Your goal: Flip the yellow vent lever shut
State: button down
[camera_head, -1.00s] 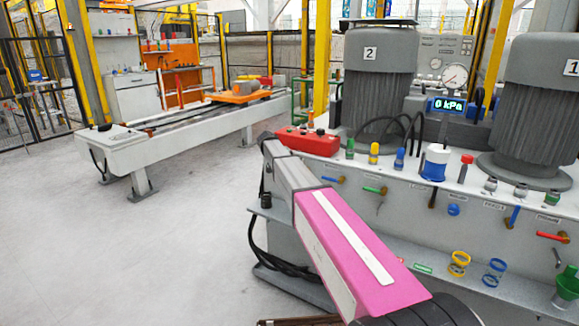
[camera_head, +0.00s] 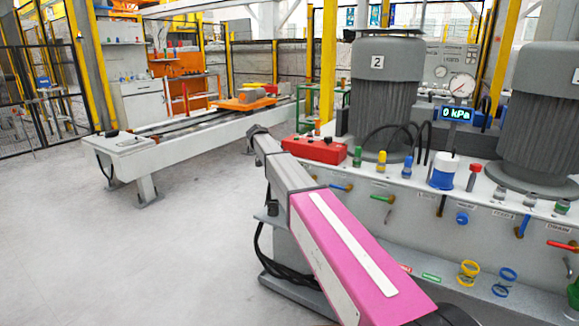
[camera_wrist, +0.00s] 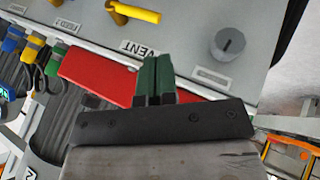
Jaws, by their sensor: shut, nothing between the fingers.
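The yellow vent lever (camera_wrist: 135,12) is at the top of the wrist view, beside a label reading VENT (camera_wrist: 139,49). My gripper (camera_wrist: 156,62) has green fingers, shut together and empty. In the picture the fingertips lie below the label and short of the lever, with a visible gap. In the head view my arm covers this part of the panel, and I cannot make out the lever or the fingers there.
A red box (camera_wrist: 95,75) lies behind my fingers; it also shows in the head view (camera_head: 315,149). A grey round knob (camera_wrist: 228,43) is right of the lever. Several coloured handles line the bench front. The floor (camera_head: 150,250) at left is clear.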

jog(key=shift+w+a+r, duration=0.1)
jog(key=shift+a+r, duration=0.1)
jog(key=shift+a, duration=0.3)
jog(key=shift+a+r, duration=0.2)
jog(key=shift+a, duration=0.3)
jog(key=s+d+f+n+y, duration=0.2)
jog(key=s+d+f, duration=0.6)
jog(key=s+f, duration=0.4)
jog(key=s+d+f+n+y, duration=0.1)
jog(key=s+d+f+y, duration=0.1)
jog(key=s, duration=0.8)
jog(key=s+d+f+n+g+y, duration=0.1)
jog(key=s+d+f, duration=0.3)
jog(key=s+f, duration=0.3)
jog(key=s+d+f+n+y, duration=0.1)
jog(key=s+d+f+y, duration=0.1)
jog(key=s, duration=1.2)
notch_tip(320, 180, down, 2)
jog(key=shift+s+d+f+g+y, duration=0.2)
jog(key=shift+s+d+g+y, duration=0.1)
jog(key=shift+s+d, duration=0.15)
